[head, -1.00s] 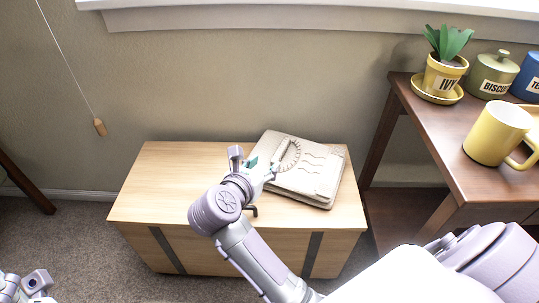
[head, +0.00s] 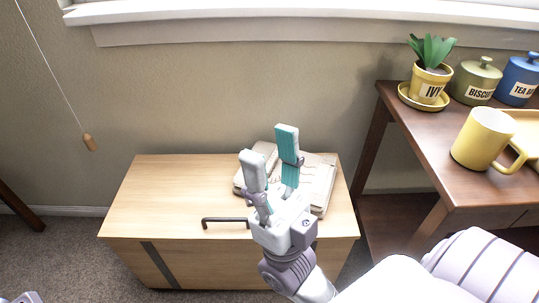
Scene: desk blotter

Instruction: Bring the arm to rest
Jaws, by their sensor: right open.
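My right gripper (head: 271,150) shows in the middle of the head view, fingers pointing up and spread apart, with nothing between them. One finger has a teal inner face. It is in front of a beige, book-like blotter (head: 318,180) on the wooden chest, and it hides part of it. I cannot tell how far above the chest the gripper is. A small piece of my left arm (head: 28,297) shows at the bottom left corner; its fingers are not in view.
The light wooden chest (head: 160,200) has a dark handle (head: 222,220) near its front edge; its left top is clear. A dark side table (head: 440,170) at right holds an ivy pot (head: 428,84), a yellow mug (head: 482,138) and canisters (head: 474,82). A pull cord (head: 89,143) hangs at left.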

